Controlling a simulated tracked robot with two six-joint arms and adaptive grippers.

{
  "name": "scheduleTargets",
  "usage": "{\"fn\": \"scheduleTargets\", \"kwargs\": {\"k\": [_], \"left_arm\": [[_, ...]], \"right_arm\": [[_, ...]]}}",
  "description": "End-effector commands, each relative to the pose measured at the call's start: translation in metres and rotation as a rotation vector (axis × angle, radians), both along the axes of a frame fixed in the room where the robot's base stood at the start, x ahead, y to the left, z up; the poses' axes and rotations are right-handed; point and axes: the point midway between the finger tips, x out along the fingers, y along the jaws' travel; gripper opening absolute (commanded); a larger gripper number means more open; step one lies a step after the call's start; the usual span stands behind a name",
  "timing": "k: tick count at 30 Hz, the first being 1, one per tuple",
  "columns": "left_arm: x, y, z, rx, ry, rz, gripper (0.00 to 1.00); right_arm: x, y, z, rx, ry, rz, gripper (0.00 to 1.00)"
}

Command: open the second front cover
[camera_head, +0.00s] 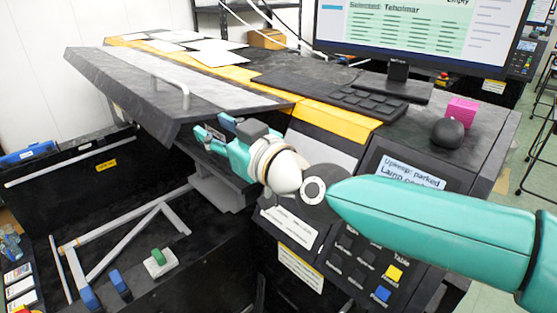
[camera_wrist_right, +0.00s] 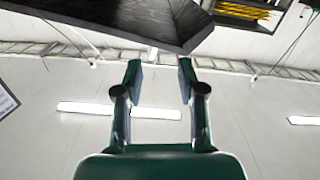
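A dark cover (camera_head: 140,88) with a pale grey bar handle (camera_head: 172,90) is tilted up at the front of the machine. Its front edge stands clear of the body below. My right gripper (camera_head: 212,131) is just below the cover's right part, with its fingers pointing left. In the right wrist view the gripper (camera_wrist_right: 160,70) has its fingers apart with nothing between them. A dark panel (camera_wrist_right: 120,20), apparently the cover's underside, lies just beyond the fingertips. I cannot tell whether they touch it. My left gripper is not in view.
An open dark bay (camera_head: 110,200) with pale bars and blue and green parts lies at lower left. The control panel (camera_head: 370,265) is beneath my right arm. A monitor (camera_head: 420,35), black ball (camera_head: 447,133) and pink cube (camera_head: 461,111) are on top.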

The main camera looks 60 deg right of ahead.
Motion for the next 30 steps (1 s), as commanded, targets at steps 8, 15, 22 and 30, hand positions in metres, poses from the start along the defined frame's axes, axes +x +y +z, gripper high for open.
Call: {"fn": "scheduleTargets", "kwargs": {"k": [8, 15, 22, 30], "left_arm": [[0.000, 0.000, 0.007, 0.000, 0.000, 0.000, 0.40], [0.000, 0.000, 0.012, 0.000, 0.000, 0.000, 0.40], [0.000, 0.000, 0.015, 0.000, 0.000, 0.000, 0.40], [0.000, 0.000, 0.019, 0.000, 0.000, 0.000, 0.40]], "right_arm": [[-0.019, 0.006, 0.001, 0.001, -0.001, -0.001, 0.39], [-0.035, 0.011, 0.001, 0.002, -0.002, -0.001, 0.39], [-0.051, 0.016, 0.001, 0.000, -0.001, -0.002, 0.39], [-0.069, 0.022, 0.001, -0.001, -0.002, -0.002, 0.39]]}}
